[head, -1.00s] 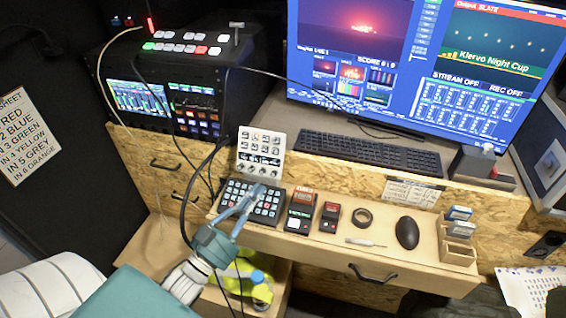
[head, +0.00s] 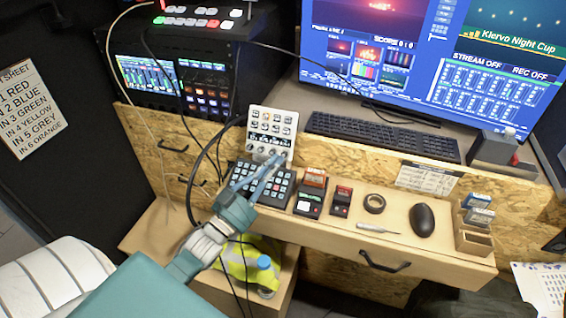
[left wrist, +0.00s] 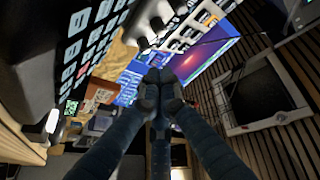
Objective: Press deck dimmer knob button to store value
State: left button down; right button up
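The deck (head: 271,125) is a small pale panel with rows of keys and a row of knobs along its lower edge. It stands tilted up behind a dark keypad (head: 279,188). It also shows in the left wrist view (left wrist: 198,27), with dark round knobs (left wrist: 157,24) near the fingertips; I cannot read which one is the dimmer. My left gripper (head: 276,160) reaches over the keypad to the deck's lower edge. In the left wrist view its fingertips (left wrist: 160,82) are together and hold nothing. I cannot tell whether they touch a knob. My right gripper is not in view.
A black keyboard (head: 380,136) lies below the monitor. Small boxes (head: 310,193), a tape roll (head: 374,203), a screwdriver (head: 378,228) and a mouse (head: 422,220) lie right of the keypad. A cable (head: 193,180) hangs left of the deck.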

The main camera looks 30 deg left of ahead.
pick_arm(q)
jog(key=shift+w+a+f, duration=0.15)
jog(key=shift+w+f, duration=0.05)
jog(key=shift+w, duration=0.35)
dwell(1.1)
jog(key=shift+w+a+f+b, duration=0.1)
jog(key=shift+w+f+b, duration=0.05)
jog(key=shift+w+b, duration=0.2)
jog(key=shift+w+a, duration=0.1)
jog(key=shift+w, duration=0.15)
dwell(1.2)
jog(key=shift+s, duration=0.1)
jog(key=shift+s+f+p, duration=0.1)
jog(key=shift+p, duration=0.25)
jog(key=shift+s+d, duration=0.15)
jog(key=shift+d, duration=0.05)
